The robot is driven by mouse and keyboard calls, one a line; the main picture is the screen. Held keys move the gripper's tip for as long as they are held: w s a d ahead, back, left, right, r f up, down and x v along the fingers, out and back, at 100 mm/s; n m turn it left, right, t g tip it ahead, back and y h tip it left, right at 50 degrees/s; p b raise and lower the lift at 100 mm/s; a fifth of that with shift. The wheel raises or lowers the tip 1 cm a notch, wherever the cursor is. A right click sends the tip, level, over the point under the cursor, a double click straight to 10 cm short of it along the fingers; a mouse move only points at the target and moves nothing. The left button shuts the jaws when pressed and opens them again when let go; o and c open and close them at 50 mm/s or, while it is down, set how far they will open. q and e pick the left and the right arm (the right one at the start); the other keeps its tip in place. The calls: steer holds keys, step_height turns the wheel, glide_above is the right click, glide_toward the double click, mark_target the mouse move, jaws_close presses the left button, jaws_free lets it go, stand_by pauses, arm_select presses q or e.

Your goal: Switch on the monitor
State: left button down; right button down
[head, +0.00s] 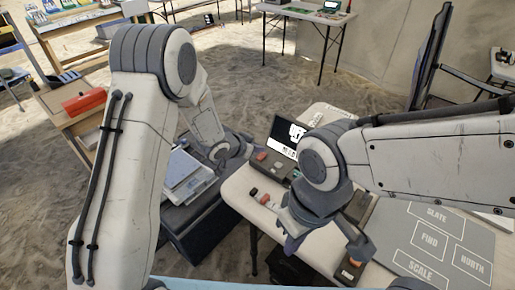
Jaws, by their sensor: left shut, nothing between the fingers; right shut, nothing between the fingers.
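A large dark flat panel (430,55), seen nearly edge-on at the upper right, looks like a monitor; its face is hidden. A smaller black screen (287,134) with a white picture stands at the back of the near table. I cannot tell which one the task means. My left gripper (230,156) is shut and empty, beside the table's left end, partly hidden by its own arm. My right gripper (292,242) is shut and empty above the table's front part, pointing down. A small dark box with an orange button (350,269) lies to its lower right.
The white table (238,188) holds a grey board (440,238) marked SLATE, FIND, NORTH and SCALE, a dark unit with a red part (268,160), and small cylinders (265,199).

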arm_select(q)
steer(key=v, duration=1)
steer(key=shift+s+a+r, duration=0.15)
steer(key=shift+s+r, duration=0.05)
arm_select(e)
steer(key=shift+r, duration=0.65)
arm_select(q)
steer(key=s+d+r+g+y, duration=0.1)
steer(key=s+r+g+y, duration=0.1)
steer(key=s, duration=1.3)
steer(key=s+d+r+g+y, duration=0.2)
steer(key=s+r+g, duration=0.3)
steer(key=s, duration=1)
steer(key=shift+s+d+r+g+y, duration=0.2)
steer(key=shift+s+r+g+y, duration=0.2)
steer(key=shift+g, duration=0.1)
